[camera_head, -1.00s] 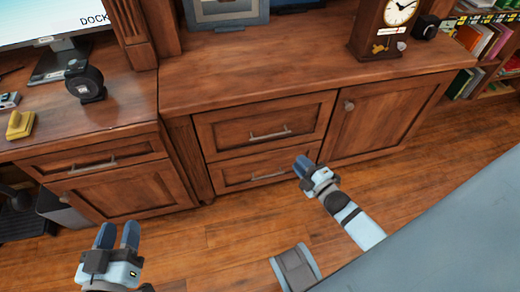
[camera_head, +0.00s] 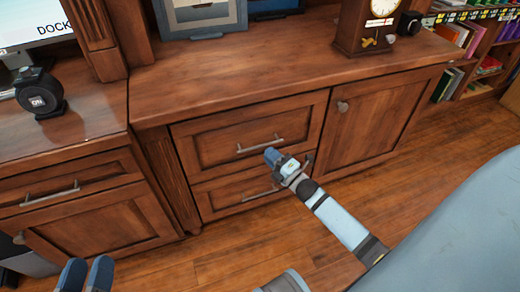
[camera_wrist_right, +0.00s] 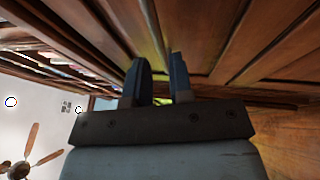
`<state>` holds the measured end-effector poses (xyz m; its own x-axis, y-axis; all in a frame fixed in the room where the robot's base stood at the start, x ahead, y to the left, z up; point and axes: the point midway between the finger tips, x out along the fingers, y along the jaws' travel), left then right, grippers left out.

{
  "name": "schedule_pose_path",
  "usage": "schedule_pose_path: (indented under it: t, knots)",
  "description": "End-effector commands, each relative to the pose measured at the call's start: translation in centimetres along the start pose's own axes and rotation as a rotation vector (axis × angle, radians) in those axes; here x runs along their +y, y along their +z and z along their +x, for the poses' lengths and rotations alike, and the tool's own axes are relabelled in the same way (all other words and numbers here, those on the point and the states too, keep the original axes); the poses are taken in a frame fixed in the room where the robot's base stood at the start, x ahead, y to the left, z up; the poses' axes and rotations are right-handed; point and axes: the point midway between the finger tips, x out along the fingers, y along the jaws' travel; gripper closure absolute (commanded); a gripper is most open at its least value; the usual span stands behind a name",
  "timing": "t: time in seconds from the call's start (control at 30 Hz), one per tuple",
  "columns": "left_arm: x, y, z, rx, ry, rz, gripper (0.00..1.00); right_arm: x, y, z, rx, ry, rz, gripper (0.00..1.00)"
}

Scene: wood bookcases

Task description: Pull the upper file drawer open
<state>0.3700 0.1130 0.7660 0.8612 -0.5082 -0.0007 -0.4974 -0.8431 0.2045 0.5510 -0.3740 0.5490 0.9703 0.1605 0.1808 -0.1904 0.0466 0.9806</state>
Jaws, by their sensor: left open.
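The upper file drawer (camera_head: 225,145) is a wood-panelled front in the middle of the cabinet, and it sits closed. Its metal bar handle (camera_head: 250,147) runs across the front. My right gripper (camera_head: 271,155) is in front of this drawer, just below the handle's right part. I cannot tell whether it touches the handle. In the right wrist view its two fingers (camera_wrist_right: 160,80) stand apart with no handle visible between them. My left gripper (camera_head: 86,274) is at the bottom left edge, partly cut off, with its fingers apart and empty.
A closed lower drawer (camera_head: 215,198) with its own bar handle is below. A cabinet door (camera_head: 370,125) with a round knob is to the right. A desk drawer (camera_head: 90,180) is at the left. A clock (camera_head: 375,22) stands on the cabinet top. Wood floor (camera_head: 400,185) lies in front.

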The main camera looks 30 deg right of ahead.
Motion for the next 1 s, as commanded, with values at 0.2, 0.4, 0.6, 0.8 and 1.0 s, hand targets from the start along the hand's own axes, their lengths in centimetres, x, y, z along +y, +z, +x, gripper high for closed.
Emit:
schedule_pose_path:
  t: [0.2,0.4,0.6,0.8,1.0]
  knots:
    - [-0.2,1.6,0.0,-0.048,0.006,-0.002,0.57,-0.2,-0.1,3.6,0.001,0.001,0.0,0.79]
    - [-0.3,2.1,0.0,-0.068,0.008,-0.002,0.57,-0.1,0.0,5.0,0.0,0.0,0.001,0.79]
    - [-0.3,2.1,0.0,-0.071,0.008,-0.002,0.57,0.0,0.0,5.1,0.0,0.0,0.001,0.79]
    - [-0.3,2.1,0.0,-0.07,0.008,-0.003,0.57,0.0,0.0,5.1,0.0,-0.001,0.001,1.0]
    - [-0.3,2.1,0.0,-0.07,0.008,-0.003,0.57,0.0,0.0,5.0,0.0,-0.001,0.001,1.0]
